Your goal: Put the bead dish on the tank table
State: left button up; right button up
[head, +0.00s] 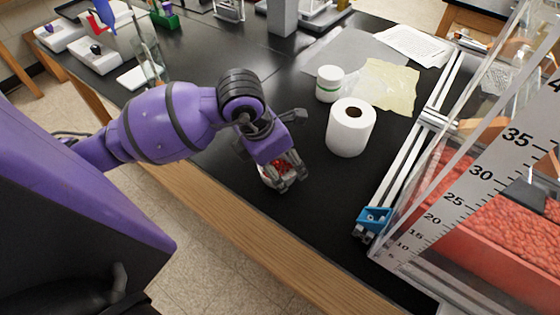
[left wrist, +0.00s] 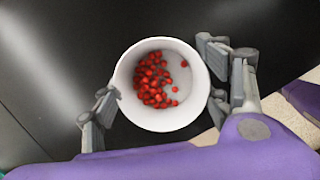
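The bead dish (left wrist: 188,112) is a small round white dish with several red beads inside. It shows in the left wrist view between the fingers of my left gripper (left wrist: 162,84), which meet its rim on opposite sides. In the head view, the dish (head: 268,179) is partly hidden by my left gripper (head: 283,178), over the black table top near its wooden front edge. I cannot tell whether it touches the table. The black table (head: 300,225) carries a clear tank (head: 475,205) with a ruler scale and red gravel-like filling at the right. My right gripper is not in view.
A white paper roll (head: 350,133), a white jar (head: 329,84) and yellow paper (head: 388,87) lie behind my left gripper. A metal rail with a blue clamp (head: 374,218) runs beside the tank. A glass beaker (head: 150,60) stands at back left. Table between gripper and clamp is clear.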

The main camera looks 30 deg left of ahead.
pick_arm(q)
jog(key=o, duration=0.5)
jog(key=shift+c, duration=0.2)
jog(key=v, duration=1.2)
jog(key=shift+p, duration=0.4)
jog(key=shift+r, duration=0.15)
